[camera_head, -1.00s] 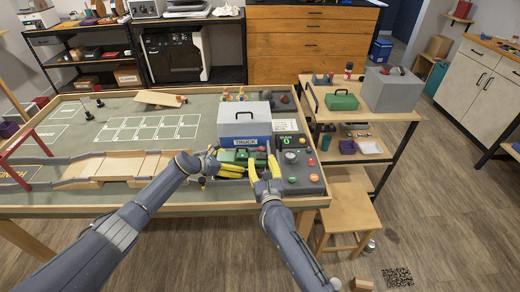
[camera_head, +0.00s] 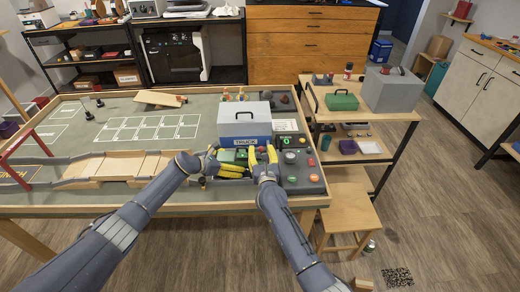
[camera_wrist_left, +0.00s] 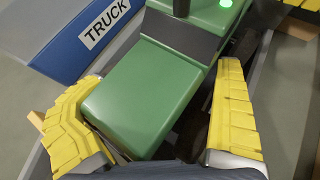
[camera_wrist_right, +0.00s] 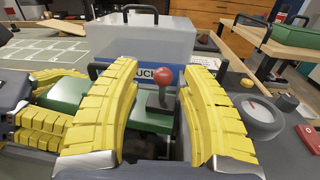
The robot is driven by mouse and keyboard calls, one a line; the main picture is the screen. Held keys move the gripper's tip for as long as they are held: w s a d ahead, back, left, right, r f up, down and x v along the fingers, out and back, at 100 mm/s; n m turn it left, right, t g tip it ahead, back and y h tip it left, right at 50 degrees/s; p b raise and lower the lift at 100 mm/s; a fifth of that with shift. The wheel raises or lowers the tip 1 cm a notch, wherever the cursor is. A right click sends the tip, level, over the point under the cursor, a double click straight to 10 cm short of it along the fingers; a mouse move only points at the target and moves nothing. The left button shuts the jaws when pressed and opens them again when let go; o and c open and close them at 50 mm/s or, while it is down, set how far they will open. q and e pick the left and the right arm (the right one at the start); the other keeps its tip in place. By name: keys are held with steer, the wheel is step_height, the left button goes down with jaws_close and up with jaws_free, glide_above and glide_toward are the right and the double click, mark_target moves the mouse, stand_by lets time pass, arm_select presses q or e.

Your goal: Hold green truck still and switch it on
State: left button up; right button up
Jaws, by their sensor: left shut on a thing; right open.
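The green truck (camera_head: 229,155) sits in front of the grey box with a blue base labelled TRUCK. In the left wrist view its green body (camera_wrist_left: 140,98) lies between the yellow fingers of my left gripper (camera_wrist_left: 160,125), which is shut on it. A green light (camera_wrist_left: 226,3) glows on it. My right gripper (camera_head: 262,156) is open at the truck's right end. In the right wrist view a dark lever with a red ball knob (camera_wrist_right: 164,77) stands upright between the open fingers (camera_wrist_right: 160,95), seemingly on the truck.
The grey lidded box (camera_head: 244,117) stands directly behind the truck. A dark control panel (camera_head: 302,172) with a dial and coloured buttons lies close to the right of my right gripper. A wooden ramp track (camera_head: 118,167) lies to the left.

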steer(key=shift+w+a, duration=0.1)
steer(key=shift+w, duration=0.75)
jaws_close()
